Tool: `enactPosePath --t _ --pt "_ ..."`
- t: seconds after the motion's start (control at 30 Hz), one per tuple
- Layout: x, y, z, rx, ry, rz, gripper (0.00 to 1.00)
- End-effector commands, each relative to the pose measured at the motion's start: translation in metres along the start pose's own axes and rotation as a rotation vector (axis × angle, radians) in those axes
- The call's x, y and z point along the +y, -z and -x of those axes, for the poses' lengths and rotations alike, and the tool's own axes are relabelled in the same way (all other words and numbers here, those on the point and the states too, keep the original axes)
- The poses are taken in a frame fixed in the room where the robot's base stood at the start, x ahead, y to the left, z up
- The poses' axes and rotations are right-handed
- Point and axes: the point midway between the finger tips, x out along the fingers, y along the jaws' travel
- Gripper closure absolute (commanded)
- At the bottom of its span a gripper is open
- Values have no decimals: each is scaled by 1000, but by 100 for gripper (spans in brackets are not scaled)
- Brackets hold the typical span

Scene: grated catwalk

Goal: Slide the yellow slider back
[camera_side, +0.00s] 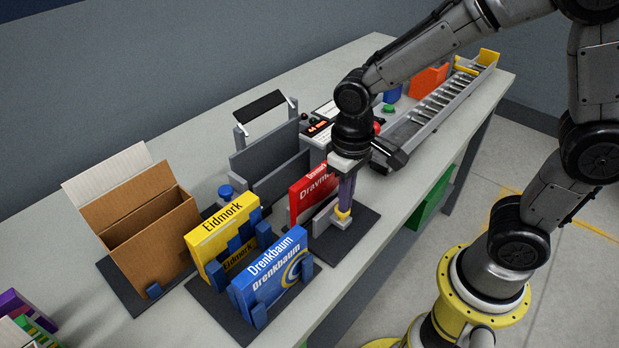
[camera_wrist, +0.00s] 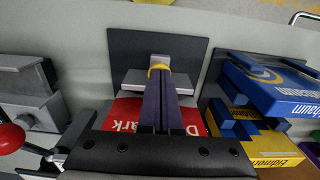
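The yellow slider (camera_side: 343,213) is a yellow-banded knob on a grey block, on a dark plate beside the red box (camera_side: 312,190) near the table's front edge. It also shows in the wrist view (camera_wrist: 158,67), at the ends of my fingers. My gripper (camera_side: 346,203) points down with its two long dark fingers close together; it also shows in the wrist view (camera_wrist: 163,82). The fingertips meet the yellow knob and appear shut on it. They hide part of the knob. The red box stands upright close behind the fingers, partly covered in the wrist view.
Yellow (camera_side: 222,235) and blue (camera_side: 270,270) boxes stand in blue holders to the left, with an open cardboard box (camera_side: 150,220) beyond. A grey clamp-like fixture (camera_side: 270,150) stands behind. A roller track (camera_side: 445,100) lies to the right.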

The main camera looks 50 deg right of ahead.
Motion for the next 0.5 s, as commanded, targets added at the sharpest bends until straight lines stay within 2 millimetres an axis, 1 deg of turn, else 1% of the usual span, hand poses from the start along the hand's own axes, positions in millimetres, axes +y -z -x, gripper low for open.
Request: enactPosePath --t 0.03,0.3,0.5 --pt "1 -4 -3 -14 -3 0 100" --pt "1 -4 -2 -15 -3 0 100" --pt "0 -2 12 -8 -2 0 100"
